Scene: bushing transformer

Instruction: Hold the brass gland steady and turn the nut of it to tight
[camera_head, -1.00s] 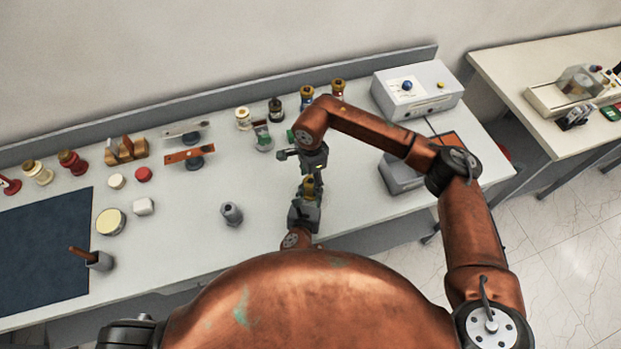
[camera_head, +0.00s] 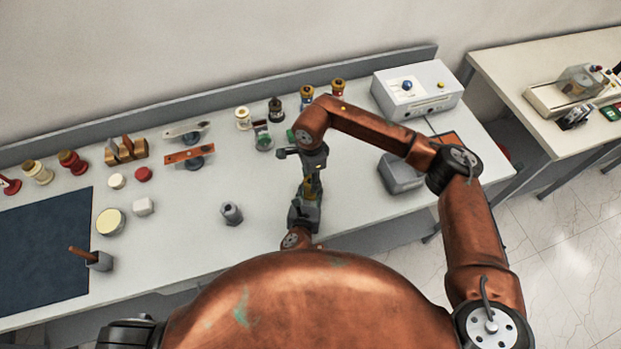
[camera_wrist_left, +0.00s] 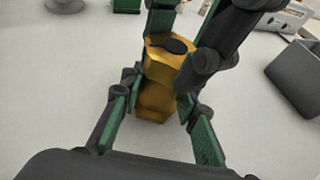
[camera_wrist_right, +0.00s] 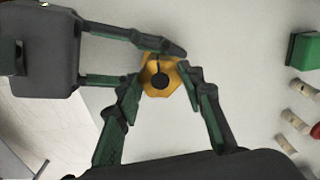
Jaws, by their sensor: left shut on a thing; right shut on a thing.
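The brass gland (camera_head: 311,187) stands upright at the front of the bench, mostly hidden by my grippers in the head view. In the left wrist view the gland (camera_wrist_left: 157,98) shows its hexagonal faces and a dark round opening on top. My left gripper (camera_head: 305,207) is shut on its lower body from the front. My right gripper (camera_head: 312,172) comes from above and is shut on the upper part, the nut. In the right wrist view the nut (camera_wrist_right: 175,82) sits between the right fingertips, with the left gripper's fingers beside it.
A grey bushing-like part (camera_head: 231,213) stands left of the grippers. A grey open bin (camera_head: 401,173) is to the right, and a grey control box (camera_head: 417,89) stands behind it. Several spools and fittings line the back. A dark mat (camera_head: 45,250) lies at left.

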